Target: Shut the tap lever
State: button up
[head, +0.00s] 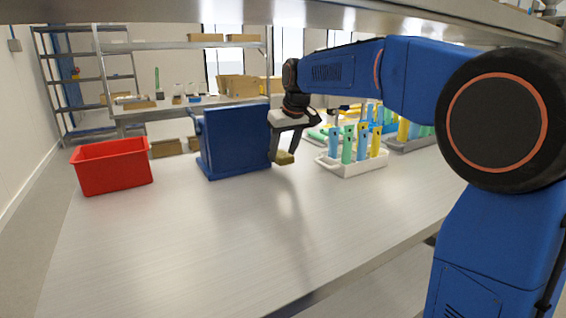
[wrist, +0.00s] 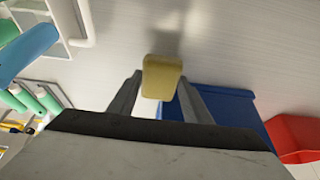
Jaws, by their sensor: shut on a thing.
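A small yellow block (head: 285,158) is between the fingers of my gripper (head: 283,152), just right of a blue box-like unit (head: 236,142). In the wrist view the yellow block (wrist: 162,76) sits at the fingertips, with a finger on each side, and my gripper (wrist: 161,88) is shut on it. I cannot tell whether this block is the tap lever; no other lever is clearly visible. The block appears above the table. The blue unit (wrist: 228,104) lies behind the right finger in the wrist view. Its side facing away from the head camera is hidden.
A red bin (head: 112,167) stands at the left of the table. A white caddy (head: 354,169) with several blue, green and yellow upright items stands right of my gripper. A grey tray (head: 408,145) is farther right. The front of the table (head: 200,240) is clear.

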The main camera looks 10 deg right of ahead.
aim_at(285, 156)
notch_tip(285, 156, down, 3)
jog(key=shift+s+r, duration=0.1)
jog(key=shift+c, duration=0.8)
jog(key=shift+f, duration=0.35)
jog(key=shift+c, duration=1.2)
jog(key=o, duration=1.3)
jog(key=shift+f, duration=0.1)
jog(key=shift+r, duration=0.2)
